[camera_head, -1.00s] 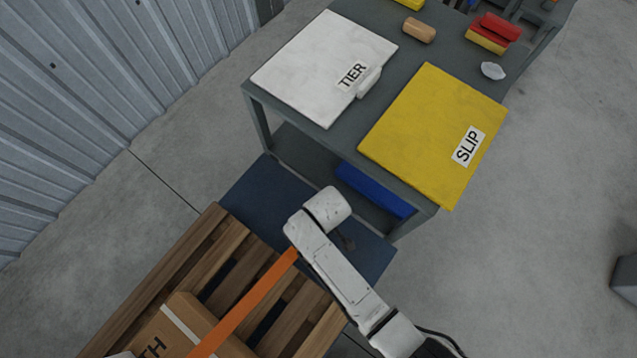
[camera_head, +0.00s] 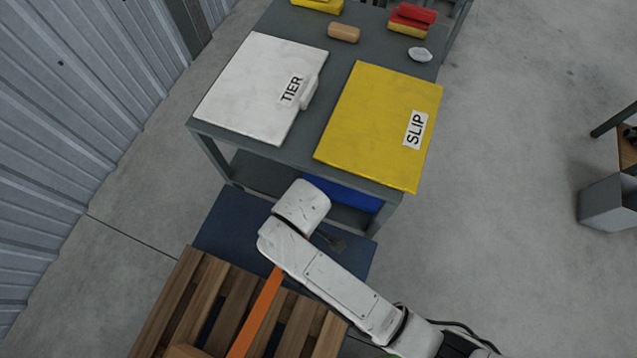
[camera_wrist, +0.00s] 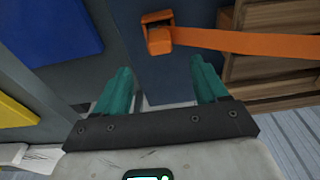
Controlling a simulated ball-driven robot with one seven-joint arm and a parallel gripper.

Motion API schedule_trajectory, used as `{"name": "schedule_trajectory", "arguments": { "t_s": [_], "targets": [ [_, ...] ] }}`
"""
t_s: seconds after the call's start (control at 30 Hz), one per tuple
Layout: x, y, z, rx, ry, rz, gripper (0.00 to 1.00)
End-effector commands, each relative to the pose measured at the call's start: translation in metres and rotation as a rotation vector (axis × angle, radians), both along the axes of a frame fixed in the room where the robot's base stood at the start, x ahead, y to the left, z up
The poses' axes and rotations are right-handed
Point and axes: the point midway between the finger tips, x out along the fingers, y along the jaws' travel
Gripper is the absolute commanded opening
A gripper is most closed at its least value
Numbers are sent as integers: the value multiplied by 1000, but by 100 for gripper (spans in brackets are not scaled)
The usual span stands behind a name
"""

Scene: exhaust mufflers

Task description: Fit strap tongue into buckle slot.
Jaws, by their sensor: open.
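An orange strap (camera_head: 256,312) runs over the wooden pallet and passes under my arm in the head view. In the wrist view the strap (camera_wrist: 250,44) ends at the left in an orange end piece (camera_wrist: 157,36) with a squarish, folded shape. I cannot tell whether this is the tongue or the buckle, and no slot is clear. My gripper (camera_wrist: 160,80) is open and empty, its two teal fingers apart, with the orange end piece beyond the gap between the fingertips. My arm hides most of the gripper in the head view.
A wooden pallet (camera_head: 186,297) lies at the bottom left on a dark blue mat (camera_head: 225,232). A grey table (camera_head: 318,128) carries a white TIER board (camera_head: 250,80) and a yellow SLIP board (camera_head: 375,110). A grey bin (camera_head: 605,203) stands at right.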

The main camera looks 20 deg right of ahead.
Motion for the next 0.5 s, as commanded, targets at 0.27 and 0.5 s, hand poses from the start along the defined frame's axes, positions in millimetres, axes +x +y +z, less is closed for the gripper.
{"name": "schedule_trajectory", "arguments": {
  "t_s": [0.27, 0.5],
  "targets": [
    [-1, -18, 1, -1, 2, -50, 72],
    [-37, -148, 26, -10, 15, -463, 72]
  ]
}}
